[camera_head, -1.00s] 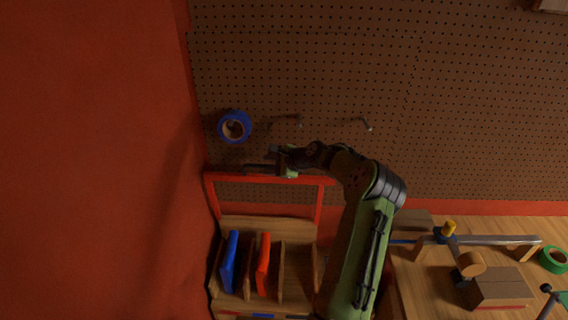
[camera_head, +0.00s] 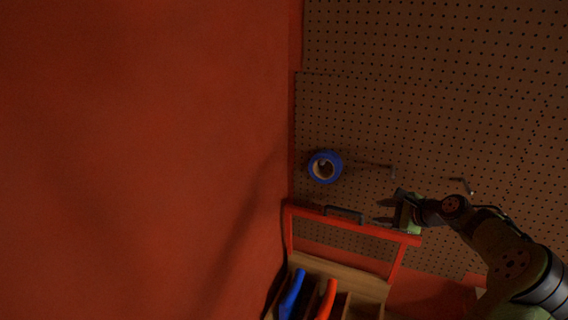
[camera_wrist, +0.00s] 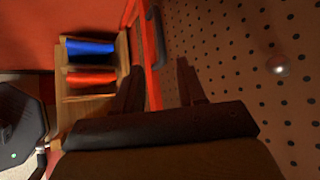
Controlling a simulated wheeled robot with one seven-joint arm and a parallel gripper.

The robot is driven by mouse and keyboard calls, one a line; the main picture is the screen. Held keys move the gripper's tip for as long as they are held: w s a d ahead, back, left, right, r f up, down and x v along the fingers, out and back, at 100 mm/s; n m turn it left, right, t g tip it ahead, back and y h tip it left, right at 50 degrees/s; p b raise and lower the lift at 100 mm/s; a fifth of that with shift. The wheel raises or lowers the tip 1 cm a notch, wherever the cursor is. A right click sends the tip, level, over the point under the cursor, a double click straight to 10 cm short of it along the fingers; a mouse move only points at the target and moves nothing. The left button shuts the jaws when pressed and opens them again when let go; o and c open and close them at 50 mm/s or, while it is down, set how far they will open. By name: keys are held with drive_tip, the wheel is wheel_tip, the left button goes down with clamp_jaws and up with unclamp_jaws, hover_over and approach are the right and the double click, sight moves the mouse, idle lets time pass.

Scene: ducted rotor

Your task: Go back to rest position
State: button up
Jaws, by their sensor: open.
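My gripper (camera_head: 384,212) is open, with nothing between its fingers. In the head view it points left, in front of the brown pegboard and close to the red frame's top bar. In the wrist view the two dark fingers (camera_wrist: 158,82) are spread apart, with the red frame bar (camera_wrist: 147,60) behind the gap between them. My green arm reaches in from the lower right of the head view.
A blue tape roll (camera_head: 325,167) hangs on the pegboard (camera_head: 430,110), with bare hooks (camera_head: 463,184) to its right. Below the red frame (camera_head: 330,216) with its dark handle, a wooden rack (camera_head: 345,275) holds a blue piece (camera_head: 292,294) and an orange-red piece (camera_head: 327,299). A red wall (camera_head: 140,150) fills the left.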

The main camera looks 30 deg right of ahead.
drive_tip(key=w+a+n+g+b, duration=0.15)
drive_tip(key=a+n, duration=0.25)
drive_tip(key=a, duration=0.5)
drive_tip(key=w+a+n+g, duration=0.3)
drive_tip(key=a+n, duration=0.1)
drive_tip(key=a, duration=0.5)
drive_tip(key=s+a+r+n+g+b, duration=0.1)
drive_tip(key=s+a+n, duration=0.15)
drive_tip(key=a, duration=0.35)
drive_tip(key=s+a+r+n+g, duration=0.1)
drive_tip(key=a+n, duration=0.3)
drive_tip(key=a, duration=0.2)
drive_tip(key=s+a+n, duration=0.3)
drive_tip(key=s, duration=0.3)
drive_tip(key=s+a+n+b, duration=0.1)
drive_tip(key=s+a+n, duration=0.3)
drive_tip(key=s, duration=0.3)
drive_tip(key=s+a+n+h+b, duration=0.1)
drive_tip(key=s+a+n, duration=0.2)
drive_tip(key=s, duration=0.4)
drive_tip(key=shift+s+a+f+t, duration=0.15)
drive_tip(key=shift+a+f+t, duration=0.2)
drive_tip(key=shift+f, duration=0.1)
drive_tip(key=shift+a+n, duration=0.1)
drive_tip(key=shift+n, duration=0.15)
